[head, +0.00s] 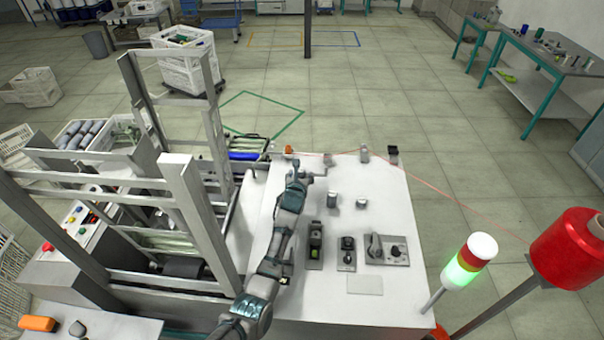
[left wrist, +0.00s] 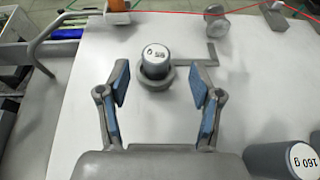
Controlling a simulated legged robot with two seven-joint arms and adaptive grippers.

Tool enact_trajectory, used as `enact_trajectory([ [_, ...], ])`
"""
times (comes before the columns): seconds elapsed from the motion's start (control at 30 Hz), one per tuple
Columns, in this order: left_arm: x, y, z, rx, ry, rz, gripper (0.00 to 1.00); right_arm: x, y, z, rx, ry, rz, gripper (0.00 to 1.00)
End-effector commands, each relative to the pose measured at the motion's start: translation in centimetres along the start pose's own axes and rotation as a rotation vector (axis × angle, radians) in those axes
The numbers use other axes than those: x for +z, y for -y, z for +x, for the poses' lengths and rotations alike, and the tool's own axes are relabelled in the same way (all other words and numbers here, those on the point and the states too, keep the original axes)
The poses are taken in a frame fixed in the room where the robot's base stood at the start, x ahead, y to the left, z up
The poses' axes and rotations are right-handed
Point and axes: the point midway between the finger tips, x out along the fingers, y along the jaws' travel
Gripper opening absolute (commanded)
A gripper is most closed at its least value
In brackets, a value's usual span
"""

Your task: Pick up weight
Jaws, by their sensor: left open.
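A grey cylindrical weight (left wrist: 155,62) with a white printed top stands upright in a round grey holder that has a bent arm to its right, in the left wrist view. My left gripper (left wrist: 160,88) is open, its blue-padded fingers on either side and short of the weight, not touching it. In the head view my left gripper (head: 303,170) is over the far part of the white machine top and largely covers this weight. A larger weight marked 160 g (left wrist: 294,157) stands at the lower right of the wrist view. My right gripper is not in view.
Two small grey weights (head: 332,199) stand right of my arm on the machine top (head: 392,220). Nearer are switches and a knob panel (head: 387,250). A red thread runs past posts (head: 364,153) to a red spool (head: 568,248). A metal frame (head: 190,205) rises at left.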

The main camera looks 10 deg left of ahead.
Motion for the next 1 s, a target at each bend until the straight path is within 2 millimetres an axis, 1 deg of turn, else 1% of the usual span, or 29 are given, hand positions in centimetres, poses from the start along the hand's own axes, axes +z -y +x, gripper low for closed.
enact_trajectory([
  [0.03,0.1,-0.1,0.8,0.001,-0.002,-0.003,0.65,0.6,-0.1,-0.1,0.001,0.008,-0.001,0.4],
  [0.1,0.1,0.1,1.6,-0.001,-0.003,-0.003,0.65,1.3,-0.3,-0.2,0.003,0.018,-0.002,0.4],
  [0.23,0.0,-0.3,3.1,0.002,-0.001,-0.002,0.65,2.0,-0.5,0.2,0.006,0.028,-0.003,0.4],
  [0.33,-0.1,-0.3,3.5,0.001,0.0,-0.002,0.65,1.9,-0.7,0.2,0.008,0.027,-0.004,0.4],
  [0.57,0.1,-0.1,3.6,0.001,0.001,-0.001,0.65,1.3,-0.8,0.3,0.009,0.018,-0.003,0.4],
  [0.6,0.1,-0.1,3.6,0.001,0.001,-0.001,0.62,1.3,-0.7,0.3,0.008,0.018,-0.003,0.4],
  [0.63,0.1,-0.1,3.6,0.001,0.001,-0.001,0.55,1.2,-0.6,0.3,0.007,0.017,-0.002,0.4],
  [0.83,0.1,-0.1,3.6,0.001,0.0,0.0,0.05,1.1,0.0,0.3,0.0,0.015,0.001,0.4],
  [0.87,0.0,-0.1,3.6,0.001,0.0,0.0,0.0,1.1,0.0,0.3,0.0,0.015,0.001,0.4],
  [1.0,0.1,-0.1,3.6,0.001,0.001,-0.001,0.0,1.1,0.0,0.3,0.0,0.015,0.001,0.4],
])
